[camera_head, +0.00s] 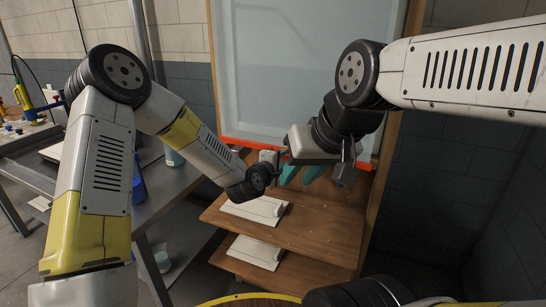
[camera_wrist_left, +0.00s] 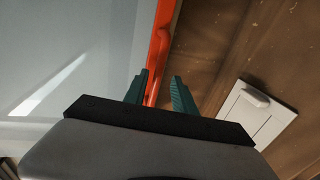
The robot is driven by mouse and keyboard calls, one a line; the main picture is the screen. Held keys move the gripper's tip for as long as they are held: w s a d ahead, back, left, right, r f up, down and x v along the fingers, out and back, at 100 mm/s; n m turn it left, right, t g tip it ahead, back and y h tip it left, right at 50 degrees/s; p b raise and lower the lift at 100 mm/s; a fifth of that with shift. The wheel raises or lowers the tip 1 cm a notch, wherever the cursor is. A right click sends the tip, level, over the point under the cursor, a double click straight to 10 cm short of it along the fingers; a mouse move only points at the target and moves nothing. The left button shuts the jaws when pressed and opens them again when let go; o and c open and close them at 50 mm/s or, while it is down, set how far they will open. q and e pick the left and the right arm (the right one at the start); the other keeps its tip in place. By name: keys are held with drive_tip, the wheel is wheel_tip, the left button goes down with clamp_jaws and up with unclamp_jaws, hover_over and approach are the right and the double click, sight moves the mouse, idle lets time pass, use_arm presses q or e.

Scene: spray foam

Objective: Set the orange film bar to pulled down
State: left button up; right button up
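The orange film bar (camera_head: 375,165) runs across the lower edge of the pale film, above the wooden shelves; my grippers hide its middle. In the left wrist view the bar (camera_wrist_left: 157,60) runs between the two teal fingers of my left gripper (camera_wrist_left: 160,88). Those fingers are spread, with the bar nearer the left one; I cannot tell whether they touch it. In the head view my left gripper is at the bar, beside my right one. My right gripper (camera_head: 312,172) hangs in front of the bar; overlap hides whether it is open.
The pale film (camera_head: 310,70) hangs in a wooden frame. Below are wooden shelves (camera_head: 325,225) with white panels (camera_head: 250,210), one also in the left wrist view (camera_wrist_left: 255,115). A grey metal bench (camera_head: 175,195) stands at left. The right side is a dark wall.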

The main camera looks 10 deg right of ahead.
use_arm(q)
drive_tip(key=v, duration=0.6)
drive_tip(key=s+a+r+m+g+y, duration=0.2)
drive_tip(key=s+a+r+m, duration=0.2)
drive_tip(key=a, duration=0.4)
drive_tip(key=s+a+r+m+g+y, duration=0.25)
drive_tip(key=a+r+m, duration=0.2)
drive_tip(key=a, duration=0.35)
drive_tip(key=s+a+r+m+g+y, duration=0.1)
drive_tip(key=s+a+r, duration=0.1)
drive_tip(key=s+a, duration=0.4)
drive_tip(key=s+a+r+m+g+y, duration=0.1)
drive_tip(key=s+a, duration=0.6)
drive_tip(key=s, duration=0.7)
wheel_tip(320, 180, up, 2)
drive_tip(key=shift+s+m, duration=0.15)
drive_tip(key=shift+m, duration=0.5)
use_arm(e)
drive_tip(key=shift+c, duration=0.2)
